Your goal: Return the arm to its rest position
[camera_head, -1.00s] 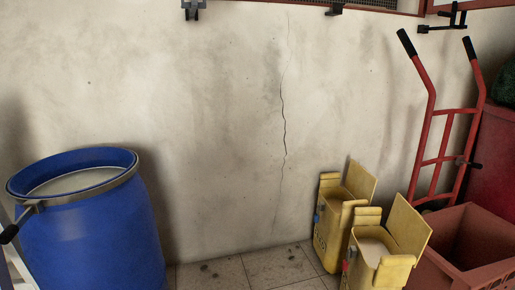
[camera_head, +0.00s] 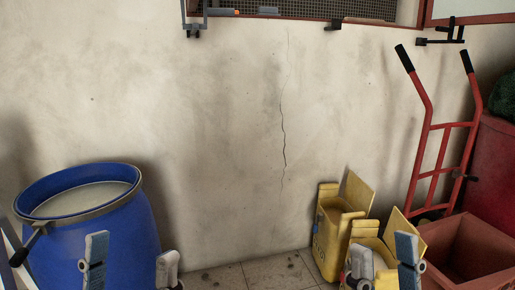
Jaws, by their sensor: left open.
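My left gripper (camera_head: 131,268) shows at the bottom left, in front of the blue barrel. Its two fingertips stand wide apart with nothing between them. My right gripper (camera_head: 385,266) shows at the bottom right, in front of the yellow boxes. Its two fingertips also stand apart, and I see nothing held between them. Only the finger ends show; the rest of both arms is below the picture.
A blue barrel (camera_head: 150,228) stands at the left. Two yellow boxes (camera_head: 328,235) stand on the tiled floor (camera_head: 262,270) at the right. A red hand truck (camera_head: 425,150) leans behind an empty-looking reddish crate (camera_head: 485,245).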

